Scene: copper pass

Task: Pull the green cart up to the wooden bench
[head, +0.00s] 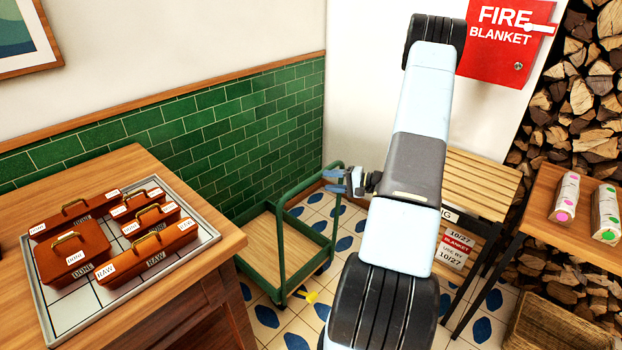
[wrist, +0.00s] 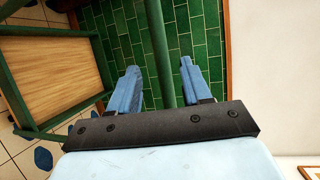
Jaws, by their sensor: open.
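The green cart (head: 280,270) stands on the tiled floor by the green wall, with a wooden deck and an upright tube handle at its right end. My gripper (head: 336,181) is open at the handle's upper part. In the wrist view a green handle bar (wrist: 166,45) runs between the two blue fingers, with gaps on both sides; whether it lies at fingertip depth is hard to tell. The cart's deck (wrist: 50,62) shows at the left there. A wooden bench (head: 215,262) stands at the left in the head view, close to the cart. A slatted wooden table (head: 475,183) stands at the right.
A tray (head: 213,235) with several copper boxes lies on the left bench. A yellow piece (head: 311,296) shows low at the cart's near corner. Tiled floor shows around the cart.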

